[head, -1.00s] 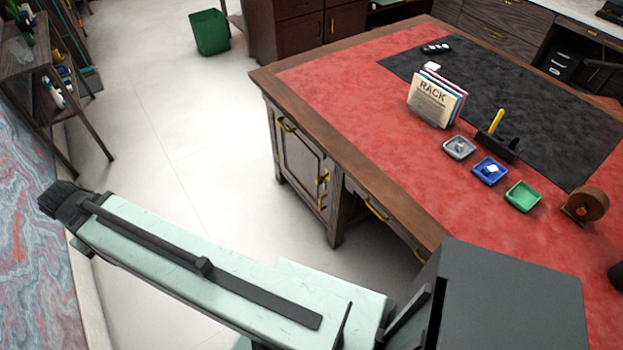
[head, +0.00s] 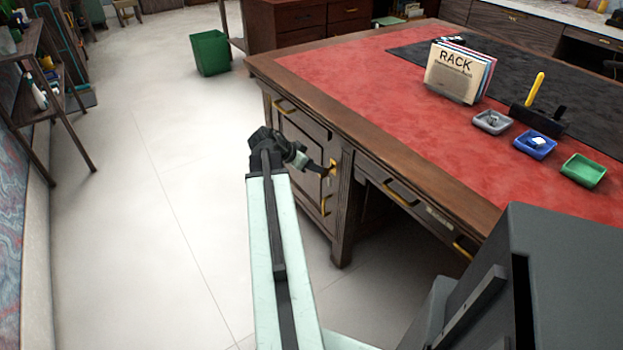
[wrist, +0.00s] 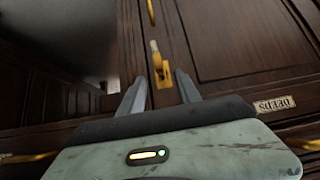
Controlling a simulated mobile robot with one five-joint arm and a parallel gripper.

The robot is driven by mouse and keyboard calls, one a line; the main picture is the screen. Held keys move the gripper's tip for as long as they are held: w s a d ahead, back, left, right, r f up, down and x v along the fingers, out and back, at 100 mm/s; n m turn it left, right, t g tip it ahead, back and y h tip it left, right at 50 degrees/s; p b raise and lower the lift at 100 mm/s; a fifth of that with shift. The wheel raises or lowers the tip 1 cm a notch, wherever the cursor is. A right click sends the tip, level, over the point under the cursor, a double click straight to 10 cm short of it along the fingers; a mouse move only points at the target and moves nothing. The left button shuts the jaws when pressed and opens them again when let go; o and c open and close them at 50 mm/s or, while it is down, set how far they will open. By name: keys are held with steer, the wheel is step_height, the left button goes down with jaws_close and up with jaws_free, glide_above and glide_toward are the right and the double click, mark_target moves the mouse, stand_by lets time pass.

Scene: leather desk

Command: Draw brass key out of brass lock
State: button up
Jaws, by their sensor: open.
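The brass lock (head: 332,166) is on the front of the desk's cabinet door, near its right edge. In the wrist view, a brass piece (wrist: 161,68) with a pale upper end stands out between my fingertips; I cannot tell key from lock there. My gripper (wrist: 160,76) is open, with one finger on each side of that brass piece, and no grip on it shows. In the head view my gripper (head: 322,170) is up close to the lock and partly hides the key area.
A brass door handle (head: 325,205) is just below the lock. Brass-handled drawers (head: 400,195) are to the right, and a label (wrist: 274,105) shows upside down in the wrist view. The floor (head: 140,220) left of the desk is clear. A green bin (head: 209,53) stands behind.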

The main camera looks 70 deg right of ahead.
mark_target(325, 176)
steer(key=b+x, duration=0.5)
steer(key=x, duration=0.2)
steer(key=shift+d+f, duration=0.1)
steer(key=shift+f, duration=0.15)
steer(key=shift+s+d, duration=0.15)
steer(key=shift+d, duration=0.05)
jaws_close()
steer(key=shift+a, duration=0.15)
steer(key=shift+w+a+f+b, duration=0.15)
steer(key=shift+w+a, duration=0.25)
steer(key=shift+a, duration=0.2)
steer(key=shift+w+a+b, duration=0.1)
steer(key=shift+w+a, duration=0.25)
steer(key=shift+a, duration=0.3)
steer(key=shift+w+a+f+b, duration=0.15)
steer(key=shift+w+a, duration=0.25)
steer(key=shift+a, duration=0.2)
